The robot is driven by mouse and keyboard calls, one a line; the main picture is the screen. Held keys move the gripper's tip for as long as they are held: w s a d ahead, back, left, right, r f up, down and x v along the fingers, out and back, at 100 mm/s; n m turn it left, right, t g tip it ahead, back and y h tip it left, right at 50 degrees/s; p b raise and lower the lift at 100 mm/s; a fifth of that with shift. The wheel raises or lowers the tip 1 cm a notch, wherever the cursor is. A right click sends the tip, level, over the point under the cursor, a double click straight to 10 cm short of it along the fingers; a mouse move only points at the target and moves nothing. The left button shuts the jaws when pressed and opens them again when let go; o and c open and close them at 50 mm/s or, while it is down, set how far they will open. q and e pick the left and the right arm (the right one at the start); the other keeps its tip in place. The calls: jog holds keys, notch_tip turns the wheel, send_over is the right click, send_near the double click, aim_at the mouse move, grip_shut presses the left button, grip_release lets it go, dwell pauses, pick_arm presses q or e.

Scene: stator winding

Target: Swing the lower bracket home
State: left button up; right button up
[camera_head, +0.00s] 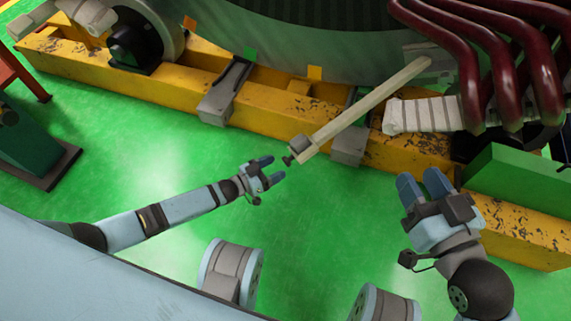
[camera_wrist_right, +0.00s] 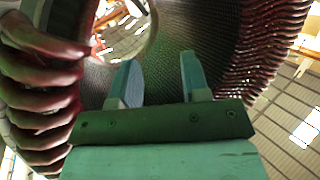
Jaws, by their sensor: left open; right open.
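A long pale beige bar (camera_head: 370,103), which looks like the lower bracket, slants from the machine at upper right down toward the middle in the head view. Its lower end has a grey block and a small dark knob (camera_head: 289,159). My left gripper (camera_head: 273,170) is open and empty, with its fingertips just short of the knob and apart from it. My right gripper (camera_head: 421,178) is open and empty to the right of the bar, in front of the yellow beam. Its two open fingers (camera_wrist_right: 158,75) also show in the right wrist view, with nothing between them.
A worn yellow beam (camera_head: 270,105) crosses below the large stator (camera_head: 285,45). Thick dark red coils (camera_head: 470,60) and a white-wrapped bundle (camera_head: 425,115) hang at upper right. A green block (camera_head: 515,180) sits at right. Green floor is open around my left arm.

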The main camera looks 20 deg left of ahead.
aim_at(286, 162)
pick_arm(q)
jog(key=shift+b+x, duration=0.55)
jog(key=shift+x, duration=1.7)
jog(key=shift+c, duration=0.2)
grip_shut()
jog(key=shift+s+d+r, duration=0.1)
